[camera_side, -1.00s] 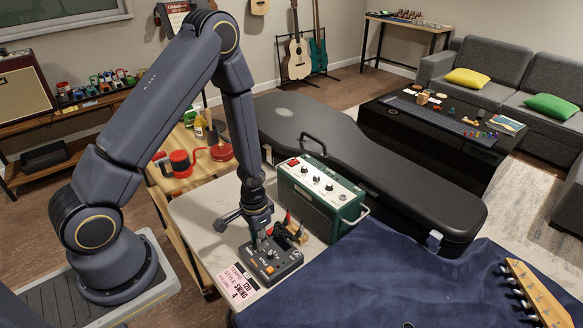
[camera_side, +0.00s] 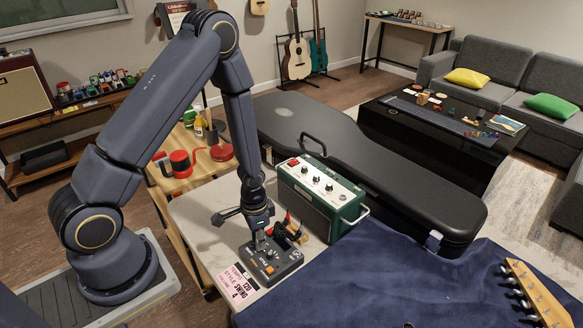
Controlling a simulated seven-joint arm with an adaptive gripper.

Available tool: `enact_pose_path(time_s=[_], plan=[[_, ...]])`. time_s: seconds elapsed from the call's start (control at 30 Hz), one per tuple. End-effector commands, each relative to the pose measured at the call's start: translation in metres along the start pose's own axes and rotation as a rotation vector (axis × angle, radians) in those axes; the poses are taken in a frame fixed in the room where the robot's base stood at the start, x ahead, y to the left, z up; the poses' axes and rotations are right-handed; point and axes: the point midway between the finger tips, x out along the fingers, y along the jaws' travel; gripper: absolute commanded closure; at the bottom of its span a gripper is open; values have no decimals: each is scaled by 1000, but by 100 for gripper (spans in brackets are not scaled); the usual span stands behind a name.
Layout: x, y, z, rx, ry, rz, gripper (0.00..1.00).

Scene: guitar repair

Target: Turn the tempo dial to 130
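A dark grey device (camera_side: 271,268) with small knobs and an orange button lies on the light worktop. A pink and white card (camera_side: 242,287) at its left front edge reads "TEMPO", "120", "STYLE SWING" and "4". My gripper (camera_side: 261,242) points down at the back left part of the device's top face, at or just above a knob there. The fingers are small and dark, so I cannot tell whether they touch or grip the knob. The tempo dial's marking cannot be read and is probably hidden by the fingers.
A green amplifier (camera_side: 305,209) stands right behind the device. Red-handled tools (camera_side: 291,222) stand between them. A black guitar case (camera_side: 370,165) lies behind. A blue cloth (camera_side: 385,280) with a guitar headstock (camera_side: 540,295) covers the right.

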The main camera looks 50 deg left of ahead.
Motion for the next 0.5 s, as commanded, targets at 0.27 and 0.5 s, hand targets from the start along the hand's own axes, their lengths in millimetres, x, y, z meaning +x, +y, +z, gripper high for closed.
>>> enact_pose_path(time_s=[0.27,0.5], plan=[[0,0,0,-1,0,0,54],[-1,0,0,-1,1,0,54]])
